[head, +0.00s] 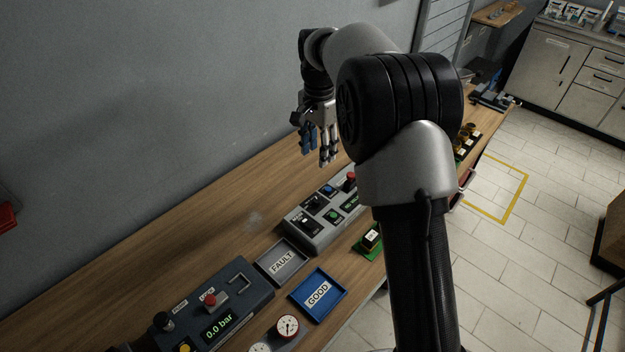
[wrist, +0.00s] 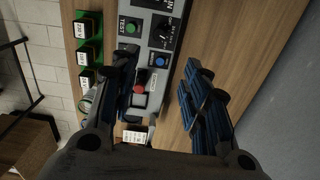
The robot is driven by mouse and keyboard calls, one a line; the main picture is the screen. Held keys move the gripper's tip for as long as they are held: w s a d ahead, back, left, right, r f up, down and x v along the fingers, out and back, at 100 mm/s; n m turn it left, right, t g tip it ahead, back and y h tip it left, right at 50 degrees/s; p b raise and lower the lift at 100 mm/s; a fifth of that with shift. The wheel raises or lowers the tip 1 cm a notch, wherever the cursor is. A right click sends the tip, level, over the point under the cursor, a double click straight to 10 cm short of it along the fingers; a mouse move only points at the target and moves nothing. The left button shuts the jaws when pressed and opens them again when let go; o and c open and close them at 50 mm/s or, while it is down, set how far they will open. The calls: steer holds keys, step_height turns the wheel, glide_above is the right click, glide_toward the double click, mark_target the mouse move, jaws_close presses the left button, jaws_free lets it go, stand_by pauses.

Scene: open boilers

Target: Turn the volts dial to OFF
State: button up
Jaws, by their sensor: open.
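A grey control box (head: 322,228) sits on the wooden bench in the head view. A black rotary dial (head: 312,204) is on its top; it also shows near the top of the wrist view (wrist: 164,36). Its lettering and pointer are too small to read surely, so I cannot tell its setting. My gripper (head: 318,146) is open and empty above the bench, beyond the dial and apart from the box. In the wrist view, my blue-padded fingers (wrist: 160,92) are spread, with the red button (wrist: 138,87) between them; the dial is ahead of the fingertips.
The box also carries a green TEST button (wrist: 132,26) and a blue button (wrist: 159,60). Several labelled parts on green bases (wrist: 88,52) stand beside it. A grey FAULT tray (head: 267,276) and a blue GOOD tray (head: 337,288) lie nearer. A wall (head: 150,110) bounds the bench.

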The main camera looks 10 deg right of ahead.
mark_target(317, 199)
step_height(317, 199, down, 17)
steer(key=b, duration=0.4)
steer(key=shift+s+f, duration=0.1)
steer(key=shift+s, duration=0.05)
jaws_close()
stand_by(0.4)
